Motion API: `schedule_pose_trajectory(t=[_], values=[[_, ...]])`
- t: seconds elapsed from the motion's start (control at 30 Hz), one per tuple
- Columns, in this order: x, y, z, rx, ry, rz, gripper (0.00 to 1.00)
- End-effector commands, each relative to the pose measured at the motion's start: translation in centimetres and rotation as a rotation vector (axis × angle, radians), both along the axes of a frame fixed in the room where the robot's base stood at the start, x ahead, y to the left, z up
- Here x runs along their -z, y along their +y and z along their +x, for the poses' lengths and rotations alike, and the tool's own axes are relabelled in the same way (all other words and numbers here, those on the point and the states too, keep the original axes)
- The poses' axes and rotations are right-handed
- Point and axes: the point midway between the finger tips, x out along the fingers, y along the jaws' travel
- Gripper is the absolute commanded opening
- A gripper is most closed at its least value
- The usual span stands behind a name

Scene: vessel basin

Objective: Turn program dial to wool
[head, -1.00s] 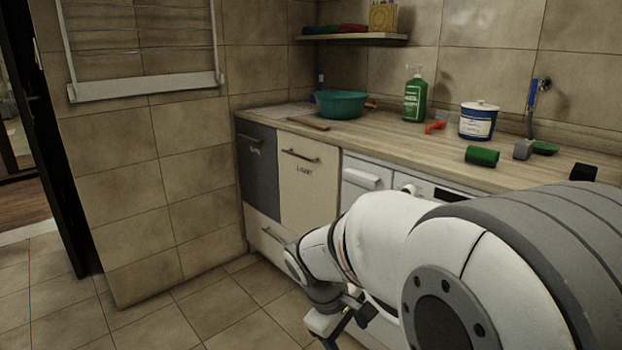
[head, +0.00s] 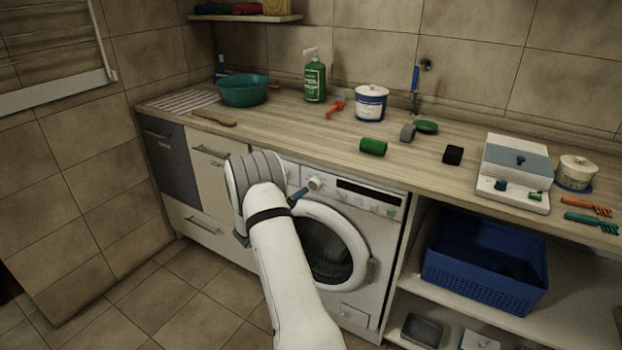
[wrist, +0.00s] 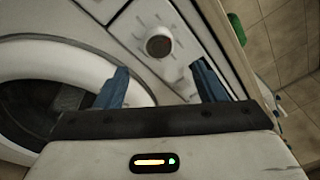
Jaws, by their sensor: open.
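The washing machine (head: 387,245) stands under the worktop, with its round door shut. Its program dial (head: 314,184) is a pale round knob on the upper left of the front panel. In the head view a blue finger (head: 298,196) shows just left of the dial; my arm hides the rest. The program markings are too small to read.
The worktop (head: 320,135) above carries a teal bowl (head: 242,90), a green bottle (head: 315,78), a white-and-blue tub (head: 371,103) and a green cylinder (head: 373,146). A blue basket (head: 485,265) sits on the shelf at right. The floor at lower left is clear.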

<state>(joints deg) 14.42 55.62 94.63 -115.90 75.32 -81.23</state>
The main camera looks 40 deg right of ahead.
Motion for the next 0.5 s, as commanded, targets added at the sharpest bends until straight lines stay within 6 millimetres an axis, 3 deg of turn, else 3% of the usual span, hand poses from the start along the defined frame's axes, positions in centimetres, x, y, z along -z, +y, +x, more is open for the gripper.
schedule_pose_trajectory(t=[0.17,0.5], values=[[0.2,-1.5,0.7,-0.013,0.022,-0.019,0.64],[0.2,-6.5,2.1,-0.012,0.020,-0.018,0.64]])
